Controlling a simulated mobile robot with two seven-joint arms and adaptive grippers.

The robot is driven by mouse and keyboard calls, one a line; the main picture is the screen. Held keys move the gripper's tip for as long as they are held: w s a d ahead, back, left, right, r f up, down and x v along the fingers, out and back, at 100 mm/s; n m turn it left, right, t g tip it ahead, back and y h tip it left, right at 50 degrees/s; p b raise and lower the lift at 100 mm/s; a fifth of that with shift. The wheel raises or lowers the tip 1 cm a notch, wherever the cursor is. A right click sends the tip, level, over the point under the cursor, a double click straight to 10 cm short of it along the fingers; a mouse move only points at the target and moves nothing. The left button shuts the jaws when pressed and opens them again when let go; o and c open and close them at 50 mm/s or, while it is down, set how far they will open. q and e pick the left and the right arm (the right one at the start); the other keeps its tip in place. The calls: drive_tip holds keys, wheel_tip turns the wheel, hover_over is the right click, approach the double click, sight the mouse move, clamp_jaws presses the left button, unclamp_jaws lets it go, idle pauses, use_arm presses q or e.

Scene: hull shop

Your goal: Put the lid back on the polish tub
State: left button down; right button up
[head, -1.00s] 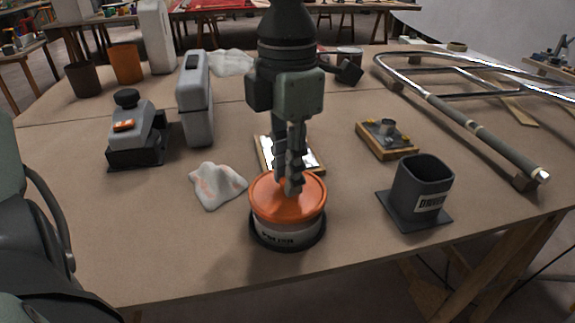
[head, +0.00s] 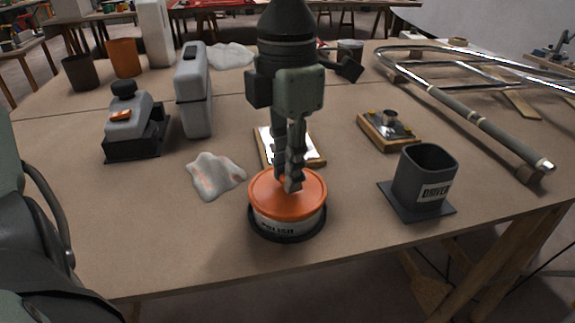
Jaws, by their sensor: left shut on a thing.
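The polish tub (head: 285,226) is a pale tub with a dark label reading "POLISH". It stands upright in a dark round base near the front edge of the table. The orange lid (head: 268,199) lies over the tub's top and looks about level; I cannot tell whether it is fully seated. My left gripper (head: 287,184) points down from above, shut on the middle of the lid, where its fingertips hide the part they hold. My right gripper is not in view.
A dark square holder marked "DRIVER" (head: 422,183) stands right of the tub. A crumpled cloth (head: 215,175) lies to the left. A framed plate (head: 313,150) lies behind the gripper, and a small wooden-based fixture (head: 388,131) sits back right. The front left tabletop is clear.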

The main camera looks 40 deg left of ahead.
use_arm(q)
drive_tip(key=shift+b, duration=0.7)
idle(1.0)
drive_tip(key=shift+f+b, duration=0.2)
drive_tip(key=shift+b, duration=0.55)
idle(1.0)
drive_tip(key=c, duration=1.3)
unclamp_jaws()
drive_tip(key=shift+o, duration=0.2)
drive_tip(key=o, duration=0.4)
drive_tip(key=shift+r, duration=0.1)
